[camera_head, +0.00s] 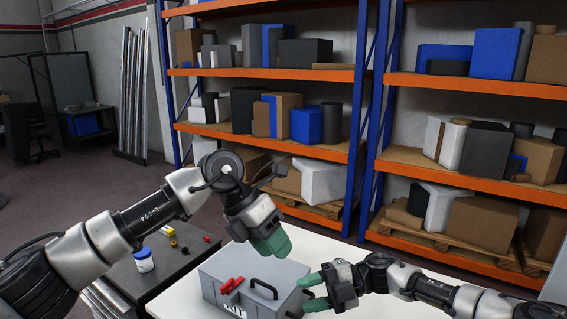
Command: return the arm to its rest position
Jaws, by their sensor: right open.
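My left arm comes in from the left and bends down. Its gripper (272,247) has green fingertips and hangs just above the back edge of a grey case. The view does not show clearly whether these fingers are apart. My right gripper (308,291) comes in from the right. Its green fingers are open, with a gap between them, at the right side of the case. The picture does not show whether they touch it.
The case stands on a white table (180,302). A dark side table (125,275) at the left holds a white jar (144,261), a yellow block (167,231) and small items. Blue and orange shelves (270,73) with boxes stand behind. Open floor lies at the left.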

